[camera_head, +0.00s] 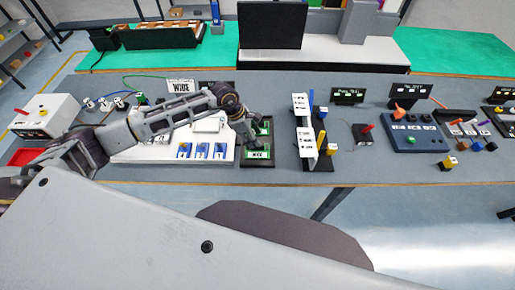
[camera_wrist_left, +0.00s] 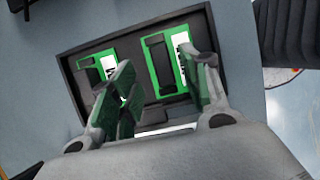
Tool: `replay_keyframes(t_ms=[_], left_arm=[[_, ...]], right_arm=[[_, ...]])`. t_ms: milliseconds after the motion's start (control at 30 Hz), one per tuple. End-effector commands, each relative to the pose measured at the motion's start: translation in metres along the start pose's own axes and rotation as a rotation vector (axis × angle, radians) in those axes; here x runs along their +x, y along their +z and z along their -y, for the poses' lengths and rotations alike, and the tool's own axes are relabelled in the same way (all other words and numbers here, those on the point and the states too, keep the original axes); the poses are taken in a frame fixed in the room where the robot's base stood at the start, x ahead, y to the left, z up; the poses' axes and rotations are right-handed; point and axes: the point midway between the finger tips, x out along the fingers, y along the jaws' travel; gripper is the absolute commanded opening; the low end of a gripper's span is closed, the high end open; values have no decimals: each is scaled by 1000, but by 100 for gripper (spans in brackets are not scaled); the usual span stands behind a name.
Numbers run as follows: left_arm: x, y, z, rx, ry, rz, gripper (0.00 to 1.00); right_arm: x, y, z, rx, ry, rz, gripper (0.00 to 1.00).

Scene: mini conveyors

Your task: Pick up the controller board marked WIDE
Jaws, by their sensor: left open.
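A dark tray (camera_head: 258,165) holds two green boards with white labels; its rim also shows in the left wrist view (camera_wrist_left: 72,62). In that view the larger board (camera_wrist_left: 165,62) is on the right and the smaller board (camera_wrist_left: 105,65) on the left. Their labels are partly hidden or too small to read surely. My left gripper (camera_head: 252,143) hangs over the tray, fingers pointing down. In the wrist view its open fingers (camera_wrist_left: 166,80) stand apart, with the larger board showing between them. I see nothing held; contact cannot be told. My right gripper is out of view.
A white sign reading WIDE (camera_head: 180,87) stands behind my left arm. A white panel with blue parts (camera_head: 225,154) lies left of the tray. A stand with white labels (camera_head: 303,125) rises on the right. A blue box (camera_head: 415,140) is farther right.

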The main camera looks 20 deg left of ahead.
Motion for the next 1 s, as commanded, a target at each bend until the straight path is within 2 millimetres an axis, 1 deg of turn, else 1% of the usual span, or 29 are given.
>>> replay_keyframes(t_ms=[33, 167, 300, 400, 900, 967, 1000], left_arm=[[4, 0, 2, -1, -3, 0, 46], [18, -3, 4, -1, -3, 0, 46], [32, -3, 3, -1, -3, 1, 46], [37, -3, 3, 0, -1, 1, 46], [39, -3, 3, 0, 0, 1, 46], [39, -3, 3, 0, 0, 1, 40], [39, -3, 3, 0, 0, 1, 35]], right_arm=[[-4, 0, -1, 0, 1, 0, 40], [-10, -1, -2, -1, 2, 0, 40], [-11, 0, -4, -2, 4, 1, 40], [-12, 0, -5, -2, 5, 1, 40], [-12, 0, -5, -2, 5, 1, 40], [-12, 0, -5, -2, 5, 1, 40], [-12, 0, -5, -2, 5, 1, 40]])
